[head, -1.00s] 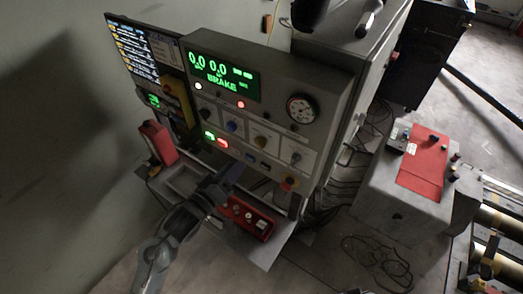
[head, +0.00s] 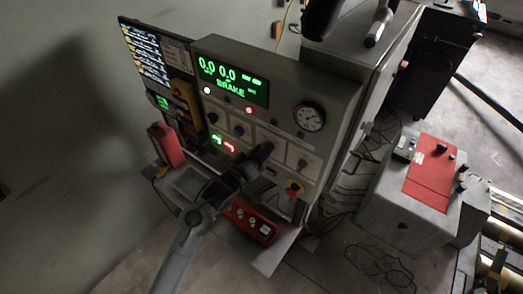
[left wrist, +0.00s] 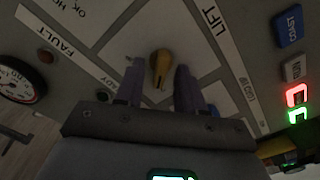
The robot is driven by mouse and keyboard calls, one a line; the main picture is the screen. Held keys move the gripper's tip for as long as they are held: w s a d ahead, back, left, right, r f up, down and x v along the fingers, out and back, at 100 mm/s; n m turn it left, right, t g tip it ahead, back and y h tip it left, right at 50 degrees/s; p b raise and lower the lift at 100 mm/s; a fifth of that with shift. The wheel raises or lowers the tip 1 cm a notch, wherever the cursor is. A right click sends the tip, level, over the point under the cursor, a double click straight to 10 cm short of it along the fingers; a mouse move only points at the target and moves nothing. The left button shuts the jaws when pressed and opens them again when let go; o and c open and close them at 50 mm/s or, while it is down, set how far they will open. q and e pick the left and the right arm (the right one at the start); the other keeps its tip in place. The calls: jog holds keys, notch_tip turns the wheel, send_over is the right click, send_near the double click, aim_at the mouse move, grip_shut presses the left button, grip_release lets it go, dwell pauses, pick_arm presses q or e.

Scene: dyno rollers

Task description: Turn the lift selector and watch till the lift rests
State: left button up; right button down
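The lift selector is a small yellow-orange knob (left wrist: 162,68) on a pale panel field, beside a label reading LIFT (left wrist: 209,20), in the left wrist view. My left gripper (left wrist: 158,75) has its two fingers apart, one on each side of the knob, with visible gaps. In the head view my left gripper (head: 264,150) reaches the front of the grey control console (head: 345,92) and hides the knob. The console display (head: 232,80) shows green zeros and the word BRAKE. No lift is recognisable, and my right gripper is not identifiable.
Close by on the console are a round gauge (head: 309,117), green and red lit buttons (head: 223,143) and other knobs. A red box (head: 250,222) sits on the shelf below. A grey cabinet with a red top (head: 430,172) stands at right.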

pick_arm(q)
grip_shut()
